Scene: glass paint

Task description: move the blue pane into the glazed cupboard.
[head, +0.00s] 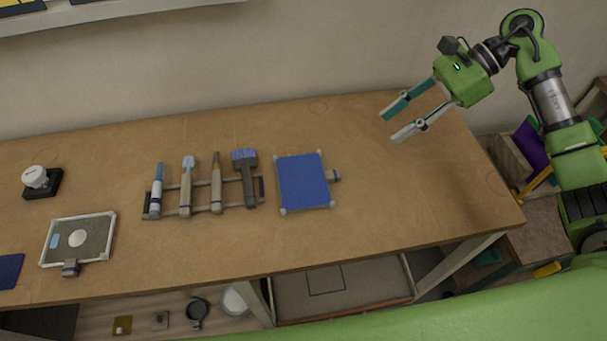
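The blue pane (302,182) lies flat on the wooden workbench, right of the middle of the head view. It is a blue square with pale corner pieces and a small grey and blue piece at its right edge. My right gripper (389,127) is held above the right part of the bench, to the upper right of the pane and apart from it. Its two fingers are spread with nothing between them. My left gripper is not in view. I cannot make out a glazed cupboard in this view.
A rack of brushes and tools (205,190) stands left of the pane. Farther left are a framed grey pane (78,240), a white knob on a black base (38,179) and a dark blue piece (10,270). The bench's right part (430,190) is clear. A shelf (110,15) hangs above.

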